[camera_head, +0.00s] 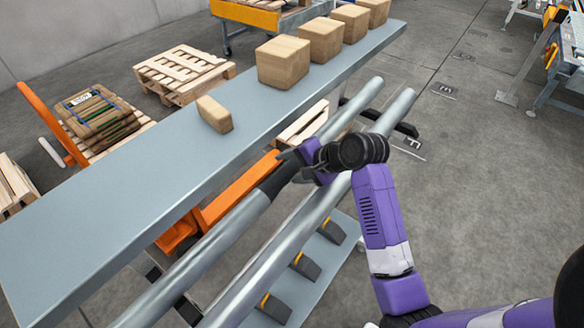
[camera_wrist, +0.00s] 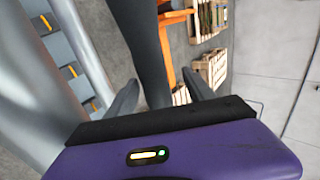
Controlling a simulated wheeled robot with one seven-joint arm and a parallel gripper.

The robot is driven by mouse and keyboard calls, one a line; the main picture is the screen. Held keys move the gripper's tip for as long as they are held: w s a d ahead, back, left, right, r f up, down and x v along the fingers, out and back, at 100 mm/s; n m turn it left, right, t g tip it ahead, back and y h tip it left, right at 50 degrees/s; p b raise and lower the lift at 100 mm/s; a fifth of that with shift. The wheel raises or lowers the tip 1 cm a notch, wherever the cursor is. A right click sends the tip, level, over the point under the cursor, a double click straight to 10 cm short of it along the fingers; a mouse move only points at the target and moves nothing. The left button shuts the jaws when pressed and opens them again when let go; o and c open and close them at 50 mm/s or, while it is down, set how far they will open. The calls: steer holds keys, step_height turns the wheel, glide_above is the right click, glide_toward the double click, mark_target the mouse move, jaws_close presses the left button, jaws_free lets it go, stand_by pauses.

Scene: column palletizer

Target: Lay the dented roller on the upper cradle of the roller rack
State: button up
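Two long grey metal rollers lie side by side along the front of a long shelf. The left roller (camera_head: 225,232) has a dark band (camera_head: 273,181) near its middle; I see no dent from here. The right roller (camera_head: 292,235) is plain, and shows at the left of the wrist view. My gripper (camera_head: 287,165) is at the dark band. In the wrist view its fingers (camera_wrist: 160,95) are apart on either side of the dark band (camera_wrist: 140,40), with a gap at the right finger. The roller rack's lower board (camera_head: 325,268) carries several black cradle blocks with yellow marks (camera_head: 305,266).
The long grey shelf (camera_head: 110,210) runs close beside the left roller, with several cardboard boxes (camera_head: 283,62) and a smaller box (camera_head: 214,114) on it. An orange pallet truck (camera_head: 48,122) and wooden pallets (camera_head: 182,74) stand behind.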

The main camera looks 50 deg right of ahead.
steer(key=shift+s+f, duration=0.1)
steer(key=shift+f, duration=0.1)
steer(key=v, duration=0.8)
steer(key=shift+a+r, duration=0.1)
steer(key=w+d+r+n+t+h, duration=0.2)
steer(key=w+d+r+t+h, duration=0.1)
steer(key=d+r+h, duration=0.15)
steer(key=s+a+f+n+t+y, duration=0.1)
steer(key=s+a+n+y, duration=0.1)
steer(key=s+a+n, duration=0.5)
steer(key=s+a+f+n+t+y, duration=0.1)
steer(key=s+a+n, duration=0.7)
steer(key=s+a, duration=1.2)
steer(key=shift+s+f+n+t+y, duration=0.35)
steer(key=shift+f+y, duration=0.1)
steer(key=shift+y, duration=0.1)
